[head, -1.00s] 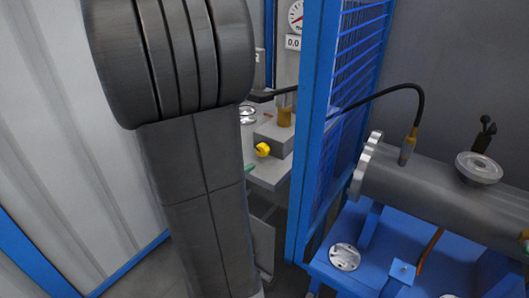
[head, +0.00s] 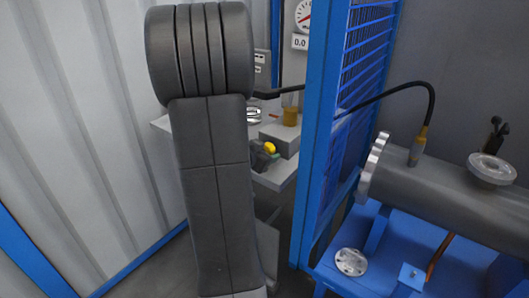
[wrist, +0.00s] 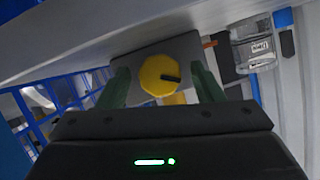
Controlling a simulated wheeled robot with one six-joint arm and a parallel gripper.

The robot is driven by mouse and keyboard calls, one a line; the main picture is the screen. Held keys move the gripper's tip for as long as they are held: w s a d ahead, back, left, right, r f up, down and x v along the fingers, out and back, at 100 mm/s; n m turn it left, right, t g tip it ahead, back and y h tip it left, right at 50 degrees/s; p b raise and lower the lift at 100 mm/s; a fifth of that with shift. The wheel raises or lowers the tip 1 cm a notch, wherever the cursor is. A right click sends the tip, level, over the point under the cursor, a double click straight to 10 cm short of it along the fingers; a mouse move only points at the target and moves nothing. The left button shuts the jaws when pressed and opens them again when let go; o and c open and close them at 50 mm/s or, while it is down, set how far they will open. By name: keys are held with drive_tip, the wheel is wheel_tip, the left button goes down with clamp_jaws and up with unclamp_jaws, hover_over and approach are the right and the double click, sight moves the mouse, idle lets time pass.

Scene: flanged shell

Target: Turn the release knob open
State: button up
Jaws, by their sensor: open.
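The yellow round knob (wrist: 158,76) sits on the face of a grey box (wrist: 138,62) in the wrist view, with a short dark mark on its right half. In the head view the knob (head: 270,147) is small and partly covered by my gripper. My gripper (wrist: 160,84) is open, with one green finger on each side of the knob. Gaps show between the fingers and the knob, so I see no contact. In the head view my gripper (head: 260,158) is a dark shape at the front of the grey box (head: 280,139).
The box stands on a grey bench (head: 277,178). A blue mesh guard (head: 325,130) rises right of it. A grey flanged shell (head: 440,185) lies on a blue stand further right. A clear jar (wrist: 252,45) is right of the box in the wrist view.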

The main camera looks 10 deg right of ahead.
drive_tip(key=c, duration=1)
drive_tip(key=shift+o, duration=0.2)
drive_tip(key=shift+r+p, duration=0.2)
drive_tip(key=shift+p, duration=0.5)
drive_tip(key=shift+n+p, duration=0.3)
drive_tip(key=shift+p, duration=0.3)
drive_tip(key=n+g+p, duration=0.1)
drive_tip(key=p, duration=0.3)
drive_tip(key=shift+r+h, duration=0.2)
drive_tip(key=shift+h, duration=0.2)
drive_tip(key=n+p, duration=0.1)
drive_tip(key=p, duration=0.3)
drive_tip(key=shift+a+f+h+p, duration=0.1)
drive_tip(key=shift+h+p, duration=0.25)
drive_tip(key=shift+h, duration=0.05)
drive_tip(key=shift+w+f+n+g+p, duration=0.15)
drive_tip(key=shift+n+g+p, duration=0.4)
drive_tip(key=shift+p, duration=0.65)
drive_tip(key=shift+f+h, duration=0.15)
drive_tip(key=shift+h, duration=0.15)
